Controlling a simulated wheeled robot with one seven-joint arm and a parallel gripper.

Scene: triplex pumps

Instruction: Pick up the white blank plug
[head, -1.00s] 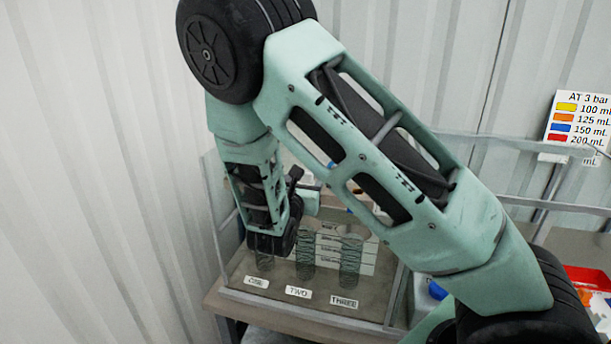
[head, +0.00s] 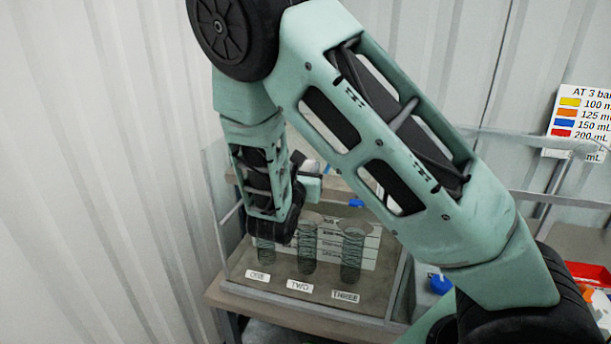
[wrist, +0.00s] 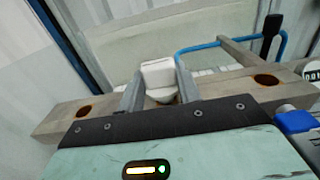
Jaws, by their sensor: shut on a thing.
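The white blank plug (wrist: 158,73) shows in the wrist view, with a blocky white top and a rounded white part below it. My gripper (wrist: 160,88) is shut on it, one grey finger on each side. The plug is over the middle of a grey-brown bar (wrist: 220,108) with a round hole near each end. I cannot tell whether the plug is clear of the bar or still seated in it.
A clear-walled case on a bench holds coiled springs (head: 307,247) behind labels ONE (head: 257,275), TWO (head: 299,286) and THREE (head: 345,296). A blue handle frame (wrist: 208,48) stands behind the bar. A red tray (head: 590,274) is at the right. A colour-coded sign (head: 580,123) hangs there too.

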